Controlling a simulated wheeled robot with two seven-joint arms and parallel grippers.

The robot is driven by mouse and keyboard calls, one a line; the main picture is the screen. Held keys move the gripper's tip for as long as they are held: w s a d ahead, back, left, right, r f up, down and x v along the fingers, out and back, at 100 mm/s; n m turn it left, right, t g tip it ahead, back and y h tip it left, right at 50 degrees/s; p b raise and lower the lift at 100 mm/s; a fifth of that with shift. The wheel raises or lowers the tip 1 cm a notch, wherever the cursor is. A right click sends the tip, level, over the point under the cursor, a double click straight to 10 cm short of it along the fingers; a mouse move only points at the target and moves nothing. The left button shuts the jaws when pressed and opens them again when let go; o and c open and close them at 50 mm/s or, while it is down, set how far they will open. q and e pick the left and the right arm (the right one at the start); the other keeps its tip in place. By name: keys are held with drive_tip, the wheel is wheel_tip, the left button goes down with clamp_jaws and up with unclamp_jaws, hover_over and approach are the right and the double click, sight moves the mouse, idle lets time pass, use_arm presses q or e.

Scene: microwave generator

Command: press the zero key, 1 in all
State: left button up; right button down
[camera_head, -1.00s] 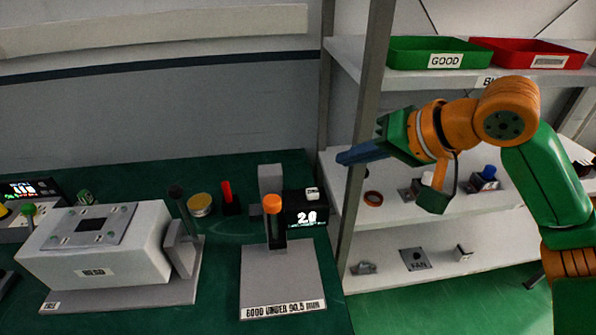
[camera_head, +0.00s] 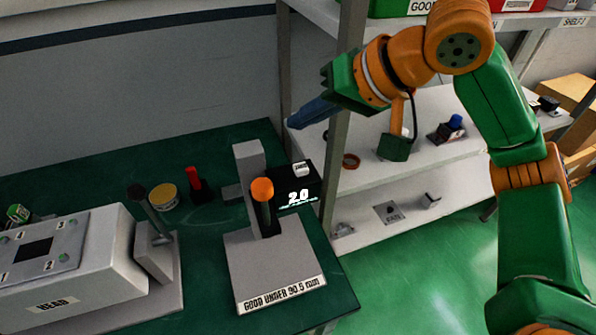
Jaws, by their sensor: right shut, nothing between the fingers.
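A black display box (camera_head: 291,179) stands on the green table near its right edge, and its lit display reads 2.0. A white key (camera_head: 302,169) sits on its top; any mark on the key is too small to read. My right gripper (camera_head: 292,124) has blue fingers, shut and empty, pointing left and down. In the picture the fingertips are above and slightly left of the white key, with a clear gap between them. My left gripper is out of view.
A grey gauge stand (camera_head: 247,158) with an orange-topped post (camera_head: 262,189) is just left of the display box. A shelf post (camera_head: 341,115) rises close beside my right gripper. A red-topped object (camera_head: 195,186), yellow tin (camera_head: 163,196) and grey block (camera_head: 60,250) stand farther left.

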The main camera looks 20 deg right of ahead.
sight(306, 170)
drive_tip(key=f+b, duration=0.2)
drive_tip(key=f, duration=0.1)
drive_tip(key=f+b, duration=0.3)
drive_tip(key=shift+s+d+f, duration=0.1)
drive_tip(key=shift+s+d, duration=0.1)
drive_tip(key=shift+w+f, duration=0.1)
drive_tip(key=shift+f, duration=0.05)
idle(1.5)
drive_tip(key=shift+f, duration=0.35)
drive_tip(key=shift+f+b, duration=0.3)
drive_tip(key=shift+f, duration=0.25)
idle(0.6)
drive_tip(key=shift+r+p, duration=0.95)
drive_tip(key=shift+p, duration=0.2)
